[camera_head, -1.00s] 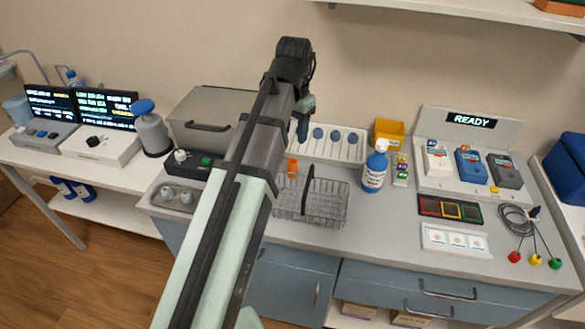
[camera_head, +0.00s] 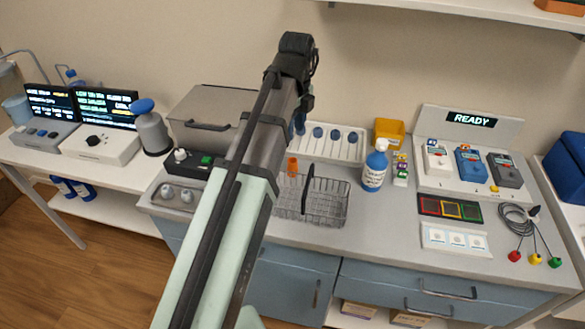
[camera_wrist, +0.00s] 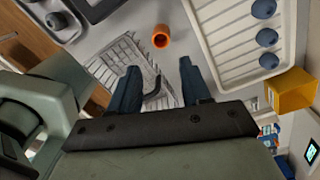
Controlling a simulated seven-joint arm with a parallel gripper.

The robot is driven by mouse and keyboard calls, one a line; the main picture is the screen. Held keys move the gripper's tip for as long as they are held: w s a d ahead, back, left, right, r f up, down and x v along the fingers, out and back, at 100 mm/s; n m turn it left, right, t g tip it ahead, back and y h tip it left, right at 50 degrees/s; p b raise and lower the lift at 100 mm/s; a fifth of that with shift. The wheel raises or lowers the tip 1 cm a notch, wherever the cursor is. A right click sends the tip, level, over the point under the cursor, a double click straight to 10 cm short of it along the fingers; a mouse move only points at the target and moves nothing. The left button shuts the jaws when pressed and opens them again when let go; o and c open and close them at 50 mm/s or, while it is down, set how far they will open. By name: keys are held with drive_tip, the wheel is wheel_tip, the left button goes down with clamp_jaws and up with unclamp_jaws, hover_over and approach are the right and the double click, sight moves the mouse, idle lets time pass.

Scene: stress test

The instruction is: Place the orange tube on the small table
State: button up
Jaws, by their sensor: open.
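The orange tube (camera_head: 292,167) stands on the grey counter at the left end of the wire basket, partly hidden by my arm. In the wrist view the tube (camera_wrist: 161,37) shows its round open end, beyond my fingertips. My gripper (camera_wrist: 159,68) is open and empty, its two dark blue fingers apart, with the tube apart from them and roughly in line with the gap. In the head view my arm hides most of the gripper. A white table (camera_head: 112,177) with screens stands at the left; I cannot tell for certain that it is the small table.
The wire basket (camera_head: 326,203) with a dark handle is close beside the tube. A white rack with blue knobs (camera_head: 350,148), a yellow bin (camera_head: 389,130) and a blue-white bottle (camera_head: 375,167) stand behind and right. A grey lidded box (camera_head: 208,118) is at left.

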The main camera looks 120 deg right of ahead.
drive_tip(key=m, duration=0.3)
hover_over(293, 165)
drive_tip(key=d, duration=0.1)
drive_tip(key=f, duration=0.7)
drive_tip(key=shift+s+f, duration=0.25)
drive_tip(key=shift+s, duration=0.05)
drive_tip(key=shift+d+f, duration=0.1)
drive_tip(key=shift+f, duration=3.05)
drive_tip(key=shift+c, duration=0.5)
clamp_jaws()
drive_tip(key=shift+s+r, duration=0.1)
